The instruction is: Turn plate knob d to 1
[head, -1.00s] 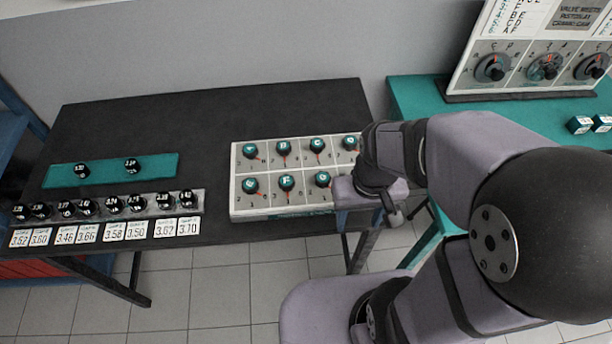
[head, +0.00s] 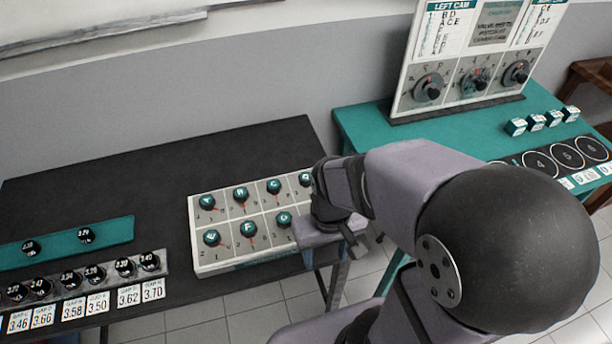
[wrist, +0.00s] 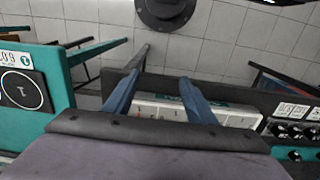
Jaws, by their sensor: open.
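The knob plate (head: 243,250) is a pale panel with two rows of teal knobs on the black table. Knob D (head: 305,179) appears to be the rightmost in the back row, partly beside my arm; its exact setting is too small to read. My arm hides the plate's front right corner. My gripper is at the plate's right end in the head view, its fingers hard to make out there. In the wrist view my gripper (wrist: 160,77) has two blue fingers apart, with nothing between them. The plate's pale edge (wrist: 160,112) shows behind the fingers.
Black gap knobs (head: 95,273) stand in a rack with number labels at the left. A teal strip (head: 60,242) holds two more. The teal table (head: 400,140) at the right bears a dial board (head: 455,100) and small boxes. The black table's back is clear.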

